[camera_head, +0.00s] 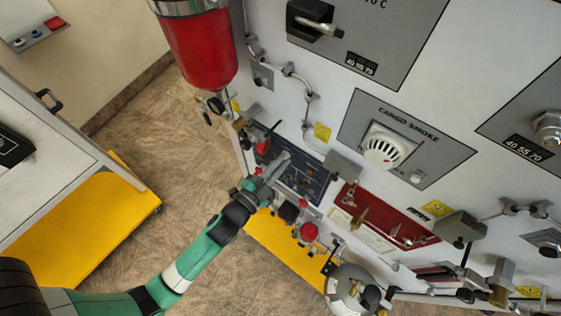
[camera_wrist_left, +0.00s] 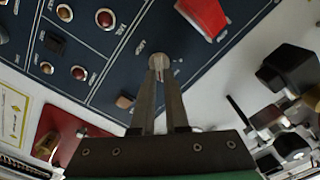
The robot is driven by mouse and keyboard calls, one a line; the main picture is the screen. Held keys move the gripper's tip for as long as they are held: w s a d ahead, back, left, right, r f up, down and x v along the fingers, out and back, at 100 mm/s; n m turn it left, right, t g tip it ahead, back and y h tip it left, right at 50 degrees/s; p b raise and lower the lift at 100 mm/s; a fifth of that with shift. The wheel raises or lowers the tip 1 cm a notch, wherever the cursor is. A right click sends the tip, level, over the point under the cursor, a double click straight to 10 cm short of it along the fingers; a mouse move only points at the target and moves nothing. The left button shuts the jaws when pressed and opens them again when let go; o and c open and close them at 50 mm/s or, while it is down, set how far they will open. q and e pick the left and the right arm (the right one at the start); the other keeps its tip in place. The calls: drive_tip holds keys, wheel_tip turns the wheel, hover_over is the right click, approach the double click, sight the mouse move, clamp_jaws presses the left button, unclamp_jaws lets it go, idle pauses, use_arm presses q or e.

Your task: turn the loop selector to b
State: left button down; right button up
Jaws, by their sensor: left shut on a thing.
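A dark blue control panel (camera_head: 312,186) with white lettering is fixed to the grey wall, and it fills much of the left wrist view (camera_wrist_left: 118,62). My left gripper (camera_head: 282,158) reaches its upper part. In the left wrist view, the fingers of my left gripper (camera_wrist_left: 160,72) are closed on a small pale round knob, the loop selector (camera_wrist_left: 158,60). The fingertips cover part of the knob, so its pointing direction cannot be told. The labels around it are too small and turned to read. My right gripper is in neither view.
A red cylinder (camera_head: 203,48), a smoke detector (camera_head: 385,147) and a red plate (camera_head: 385,215) surround the panel. Open floor lies left.

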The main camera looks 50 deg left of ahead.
use_arm(q)
drive_tip(key=c, duration=0.9)
unclamp_jaws()
drive_tip(key=shift+s, duration=0.1)
drive_tip(key=s+b, duration=0.1)
drive_tip(key=s, duration=0.2)
drive_tip(key=s+d+b, duration=0.1)
drive_tip(key=s+b, duration=0.1)
drive_tip(key=s, duration=0.2)
drive_tip(key=s+d+b, duration=0.1)
drive_tip(key=s, duration=0.3)
drive_tip(key=shift+s+b, duration=0.15)
drive_tip(key=shift+b, duration=0.2)
